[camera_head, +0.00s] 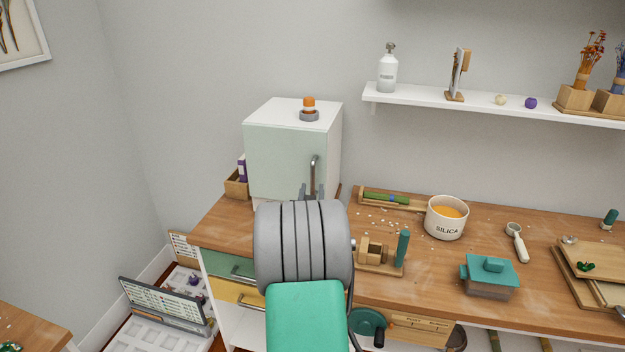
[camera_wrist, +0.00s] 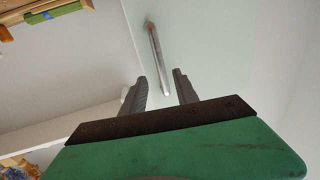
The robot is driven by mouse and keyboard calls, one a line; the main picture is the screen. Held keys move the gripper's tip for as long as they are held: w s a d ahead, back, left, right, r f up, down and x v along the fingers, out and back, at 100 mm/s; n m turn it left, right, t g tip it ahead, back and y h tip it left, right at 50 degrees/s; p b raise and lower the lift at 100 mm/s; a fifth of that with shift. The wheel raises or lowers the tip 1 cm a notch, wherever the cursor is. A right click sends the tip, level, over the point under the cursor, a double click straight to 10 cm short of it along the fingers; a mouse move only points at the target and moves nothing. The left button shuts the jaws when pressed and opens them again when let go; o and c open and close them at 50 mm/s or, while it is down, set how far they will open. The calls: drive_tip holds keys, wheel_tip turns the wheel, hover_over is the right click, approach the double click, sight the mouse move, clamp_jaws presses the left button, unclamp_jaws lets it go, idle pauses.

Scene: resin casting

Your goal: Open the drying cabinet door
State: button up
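The drying cabinet (camera_head: 285,150) is a white box with a pale green door, standing on the back left of the wooden worktop. Its door looks shut. A vertical metal bar handle (camera_head: 314,172) is on the door's right side. My gripper (camera_head: 311,190) is in front of the door near the handle's lower end, and my arm hides the cabinet's lower part. In the wrist view, the two dark fingers of my gripper (camera_wrist: 161,82) are apart, with the handle (camera_wrist: 157,60) reaching toward the gap between them. I cannot tell whether either finger touches it.
An orange-topped item (camera_head: 309,110) sits on the cabinet. A wooden box (camera_head: 236,187) stands left of it. To the right are a green-filled wooden tray (camera_head: 392,201), a silica pot (camera_head: 446,220) and a wooden stand (camera_head: 380,262). A white shelf (camera_head: 480,107) hangs above.

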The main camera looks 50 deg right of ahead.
sight(313, 180)
drive_tip(key=p+x, duration=0.1)
drive_tip(key=x, duration=0.5)
drive_tip(key=shift+w+d, duration=0.2)
drive_tip(key=shift+w, duration=0.15)
drive_tip(key=shift+c, duration=0.3)
clamp_jaws()
idle(0.6)
